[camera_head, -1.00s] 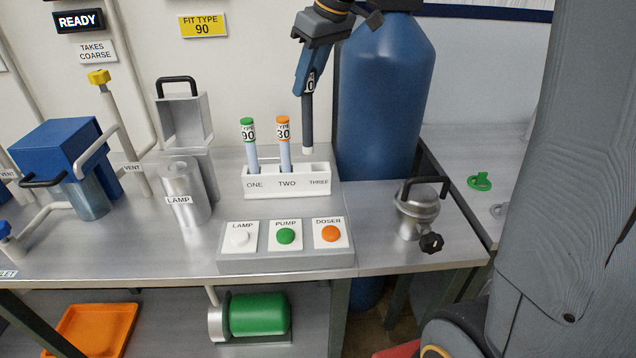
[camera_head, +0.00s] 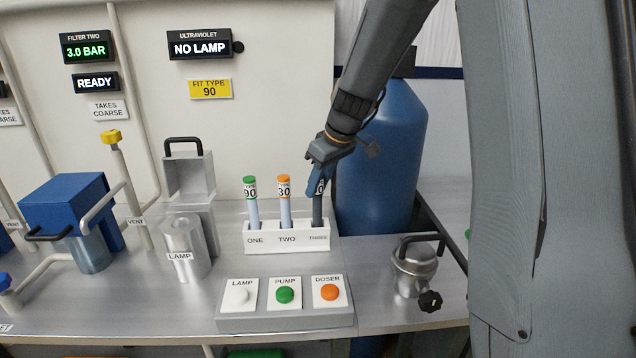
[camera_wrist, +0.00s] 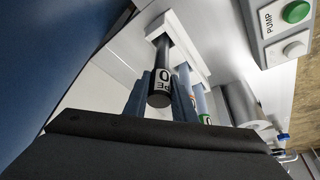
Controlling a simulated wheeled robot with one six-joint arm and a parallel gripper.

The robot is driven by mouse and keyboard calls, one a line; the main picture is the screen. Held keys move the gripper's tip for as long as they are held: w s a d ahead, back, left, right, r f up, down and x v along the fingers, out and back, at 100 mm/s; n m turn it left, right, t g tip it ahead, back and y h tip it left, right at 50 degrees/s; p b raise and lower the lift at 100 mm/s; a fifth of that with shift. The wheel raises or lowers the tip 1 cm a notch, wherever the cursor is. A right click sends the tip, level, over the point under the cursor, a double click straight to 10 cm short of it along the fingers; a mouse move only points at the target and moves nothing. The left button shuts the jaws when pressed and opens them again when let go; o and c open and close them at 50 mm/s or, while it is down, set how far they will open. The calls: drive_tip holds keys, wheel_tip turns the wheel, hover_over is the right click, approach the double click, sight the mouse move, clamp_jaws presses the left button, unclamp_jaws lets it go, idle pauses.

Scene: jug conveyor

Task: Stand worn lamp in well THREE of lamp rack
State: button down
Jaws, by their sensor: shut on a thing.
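The worn lamp (camera_head: 318,208) is a dark grey tube with a white label. It stands about upright with its lower end in well THREE of the white lamp rack (camera_head: 262,239). My gripper (camera_head: 318,186) is shut on its upper part. In the wrist view the lamp (camera_wrist: 163,85) runs between my fingers (camera_wrist: 160,100) to the rack (camera_wrist: 176,45). Whether its foot touches the well floor is hidden. A green-capped type 90 lamp (camera_head: 253,208) stands in well ONE. An orange-capped type 30 lamp (camera_head: 285,208) stands in well TWO.
A button box (camera_head: 285,318) lies in front of the rack. The metal LAMP housing (camera_head: 184,250) stands left, the big blue tank (camera_head: 385,160) close behind right. A lidded metal pot (camera_head: 414,272) is at right. Displays read NO LAMP (camera_head: 199,47) and FIT TYPE 90 (camera_head: 210,89).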

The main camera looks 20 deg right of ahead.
drive_tip(key=shift+f, duration=0.15)
drive_tip(key=c, duration=1.5)
unclamp_jaws()
drive_tip(key=shift+d+r, duration=0.1)
drive_tip(key=shift+r, duration=0.35)
drive_tip(key=b+v, duration=0.2)
drive_tip(key=v, duration=0.9)
drive_tip(key=shift+s+d+r, duration=0.1)
drive_tip(key=shift+s+r, duration=0.1)
drive_tip(key=shift+s, duration=0.05)
